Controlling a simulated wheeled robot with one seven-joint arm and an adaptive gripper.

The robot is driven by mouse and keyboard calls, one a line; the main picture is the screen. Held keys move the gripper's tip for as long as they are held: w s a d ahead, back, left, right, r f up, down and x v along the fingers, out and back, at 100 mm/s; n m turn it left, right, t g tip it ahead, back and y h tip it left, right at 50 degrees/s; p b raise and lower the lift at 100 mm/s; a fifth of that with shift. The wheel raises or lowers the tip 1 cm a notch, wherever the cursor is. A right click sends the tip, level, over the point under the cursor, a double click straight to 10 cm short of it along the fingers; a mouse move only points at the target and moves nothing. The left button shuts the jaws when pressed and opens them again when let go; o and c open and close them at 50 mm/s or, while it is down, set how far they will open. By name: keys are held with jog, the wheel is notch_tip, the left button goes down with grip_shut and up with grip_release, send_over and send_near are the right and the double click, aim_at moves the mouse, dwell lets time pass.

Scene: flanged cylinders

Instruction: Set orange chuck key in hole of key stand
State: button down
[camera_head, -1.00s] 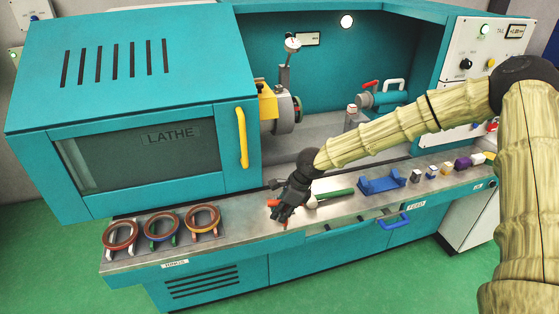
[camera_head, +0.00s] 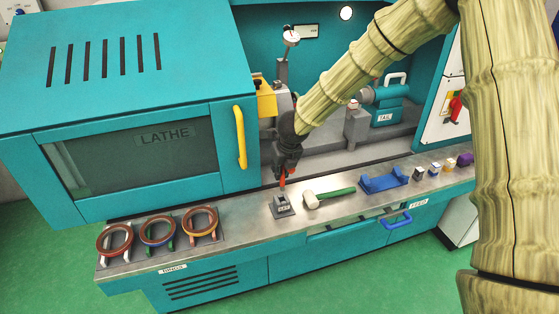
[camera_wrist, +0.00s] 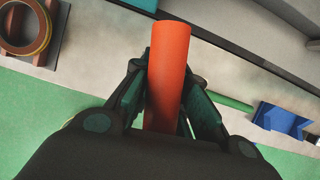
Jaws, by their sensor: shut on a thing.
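My gripper (camera_head: 286,166) is shut on the orange chuck key (camera_head: 283,182) and holds it roughly upright, its lower end pointing down. In the wrist view the orange key (camera_wrist: 167,75) sits between the two dark fingers and hides what lies directly beyond it. The key stand (camera_head: 283,206) is a small grey block with a label, on the bench's metal top. The key is just above and behind the stand in the head view. Whether the key's tip is over the hole cannot be told.
A mallet with a green handle (camera_head: 335,195) lies right of the stand, then a blue cradle (camera_head: 384,181) and several small blocks. Ring stands (camera_head: 158,230) are at the left. The lathe's yellow door handle (camera_head: 241,137) is behind left.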

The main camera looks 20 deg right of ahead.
jog(key=shift+w+d+r+m, duration=0.3)
jog(key=shift+w+r+m, duration=0.4)
jog(key=shift+f, duration=0.1)
jog(key=b, duration=0.9)
send_near(281, 196)
jog(key=shift+w+a+f, duration=0.15)
jog(key=shift+w+f, duration=0.75)
jog(key=shift+f, duration=0.25)
jog(key=shift+w+a+f, duration=0.1)
jog(key=shift+w+f, duration=0.8)
jog(key=shift+f, duration=0.3)
jog(key=shift+f+b, duration=0.3)
jog(key=shift+f, duration=0.25)
jog(key=c, duration=1.3)
grip_release()
jog(key=shift+c, duration=0.2)
jog(key=shift+r, duration=0.1)
jog(key=v, duration=1.2)
jog(key=shift+a, duration=0.2)
